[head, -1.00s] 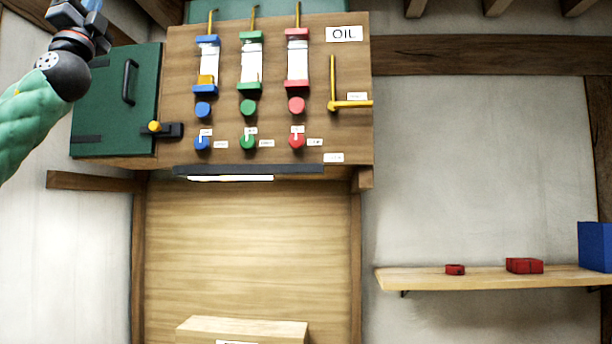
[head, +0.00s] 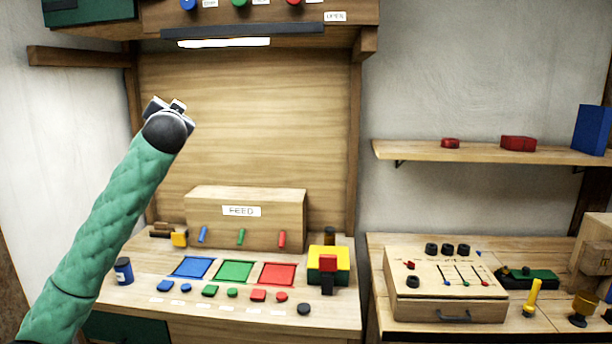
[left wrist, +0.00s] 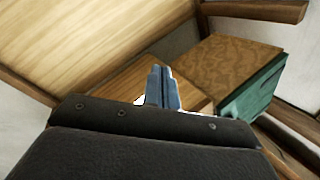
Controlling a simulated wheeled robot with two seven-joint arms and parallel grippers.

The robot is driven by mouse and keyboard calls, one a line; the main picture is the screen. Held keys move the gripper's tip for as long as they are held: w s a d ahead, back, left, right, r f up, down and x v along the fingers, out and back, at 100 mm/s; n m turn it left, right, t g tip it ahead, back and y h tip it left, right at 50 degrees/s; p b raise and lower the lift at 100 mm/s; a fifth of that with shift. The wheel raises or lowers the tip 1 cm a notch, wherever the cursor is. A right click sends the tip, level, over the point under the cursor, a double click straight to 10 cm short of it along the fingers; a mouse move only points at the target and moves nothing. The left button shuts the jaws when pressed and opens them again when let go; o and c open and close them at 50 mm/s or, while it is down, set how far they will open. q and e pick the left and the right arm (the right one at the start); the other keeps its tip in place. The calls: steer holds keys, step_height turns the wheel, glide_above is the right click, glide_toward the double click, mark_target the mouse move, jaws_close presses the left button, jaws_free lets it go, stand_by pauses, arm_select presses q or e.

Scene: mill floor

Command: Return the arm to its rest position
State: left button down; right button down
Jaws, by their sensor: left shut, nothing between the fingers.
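My left arm (head: 100,230), in a green sleeve, rises from the lower left of the head view. Its left gripper (head: 166,105) is at the top, in front of the wooden back panel and above the feed bench, touching nothing that I can see. Its fingers are partly hidden behind the dark wrist. In the left wrist view the two fingers (left wrist: 162,88) are together and empty. My right gripper is in neither view.
The oil cabinet (head: 260,14) overhangs above. The feed box (head: 247,222) and blue (head: 192,267), green (head: 235,271) and red (head: 277,273) squares are on the bench below. A wall shelf (head: 480,152) and a sloped control box (head: 440,305) stand at right.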

arm_select(q)
steer(key=s+d+f+g+h, duration=0.1)
steer(key=d+f+g+h, duration=0.2)
steer(key=f, duration=1.3)
steer(key=d+f+g+h, duration=0.15)
steer(key=d+f, duration=0.25)
steer(key=f, duration=1.3)
steer(key=s+d+f+g, duration=0.2)
steer(key=s+f, duration=0.2)
steer(key=f, duration=0.5)
steer(key=s+d+f+g+h, duration=0.1)
steer(key=s+f, duration=0.3)
steer(key=f, duration=0.5)
steer(key=s+d+f+g, duration=0.2)
steer(key=s+f, duration=0.2)
steer(key=f, duration=0.5)
steer(key=s+d+f+g, duration=0.2)
steer(key=s+f, duration=0.9)
steer(key=f, duration=0.3)
steer(key=s+d+f+g, duration=0.1)
steer(key=s+f+g, duration=0.1)
steer(key=s+f, duration=0.5)
steer(key=s+d+f+n+g+h, duration=0.1)
steer(key=s+f, duration=0.6)
steer(key=s, duration=0.8)
steer(key=s+d+f+g, duration=0.2)
steer(key=s+f, duration=0.5)
steer(key=s, duration=0.5)
steer(key=shift+n+g, duration=0.35)
steer(key=shift+n, duration=0.05)
